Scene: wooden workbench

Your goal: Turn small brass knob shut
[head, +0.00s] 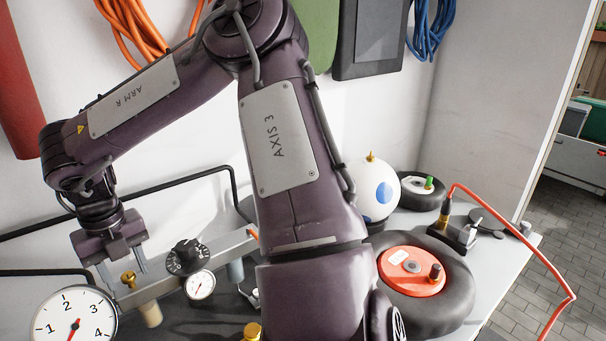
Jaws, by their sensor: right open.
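The small brass knob (129,280) sits on a metal manifold bar at the lower left. My right gripper (124,276) points down over it and is open. One finger shows on each side of the knob; I cannot tell whether either touches it. A second brass knob (252,332) shows partly at the bottom edge, close to my arm. My left gripper is out of view.
A large gauge (75,322), a black dial knob (187,257) and a small gauge (200,285) crowd the manifold (222,258). To the right are a white ball (376,198), a wheel with a red hub (440,262) and an orange-red hose (520,232).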

